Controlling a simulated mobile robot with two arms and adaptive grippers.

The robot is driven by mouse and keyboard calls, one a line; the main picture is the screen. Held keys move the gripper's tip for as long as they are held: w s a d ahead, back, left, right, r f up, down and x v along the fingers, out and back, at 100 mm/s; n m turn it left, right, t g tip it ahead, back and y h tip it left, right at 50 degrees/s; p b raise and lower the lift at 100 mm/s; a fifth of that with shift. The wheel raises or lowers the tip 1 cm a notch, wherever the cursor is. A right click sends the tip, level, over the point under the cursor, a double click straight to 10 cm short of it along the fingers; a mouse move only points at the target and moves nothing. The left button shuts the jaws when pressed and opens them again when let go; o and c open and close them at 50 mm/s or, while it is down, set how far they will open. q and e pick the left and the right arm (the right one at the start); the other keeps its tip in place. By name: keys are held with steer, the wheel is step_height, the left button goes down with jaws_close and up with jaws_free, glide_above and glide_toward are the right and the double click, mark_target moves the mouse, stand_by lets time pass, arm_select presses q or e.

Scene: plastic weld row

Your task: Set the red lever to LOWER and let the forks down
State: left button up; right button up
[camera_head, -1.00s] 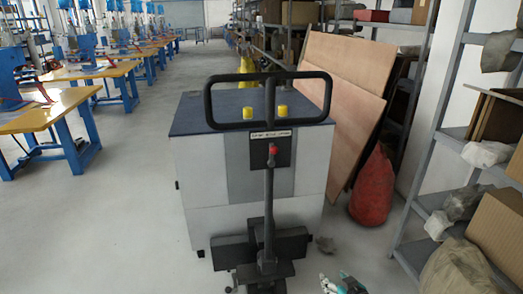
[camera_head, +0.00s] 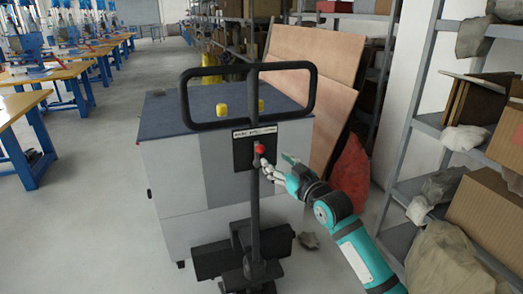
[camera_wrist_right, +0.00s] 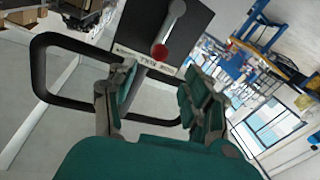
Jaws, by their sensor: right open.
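The red lever knob (camera_head: 260,149) sits on a dark panel below a small printed label (camera_head: 255,131), on the post of the black handle loop (camera_head: 248,68). The label is too small to read. In the right wrist view the red knob (camera_wrist_right: 159,51) tips a grey lever arm (camera_wrist_right: 172,22). My right gripper (camera_head: 274,167) is open, just below and right of the knob. In the right wrist view its fingers (camera_wrist_right: 158,82) stand apart on either side of the knob's line, with the knob beyond their tips, apparently untouched. The forks are not visible. My left gripper is not in view.
A large grey box (camera_head: 170,175) with two yellow caps stands behind the handle. The black truck base (camera_head: 242,252) is on the floor. A shelf rack (camera_head: 408,95) and a red sack (camera_head: 351,172) are close on the right.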

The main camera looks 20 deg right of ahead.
mark_target(263, 151)
steer(key=x, duration=0.8)
steer(key=shift+w+a, duration=0.1)
steer(key=shift+w, duration=0.3)
steer(key=shift+c, duration=0.3)
jaws_close()
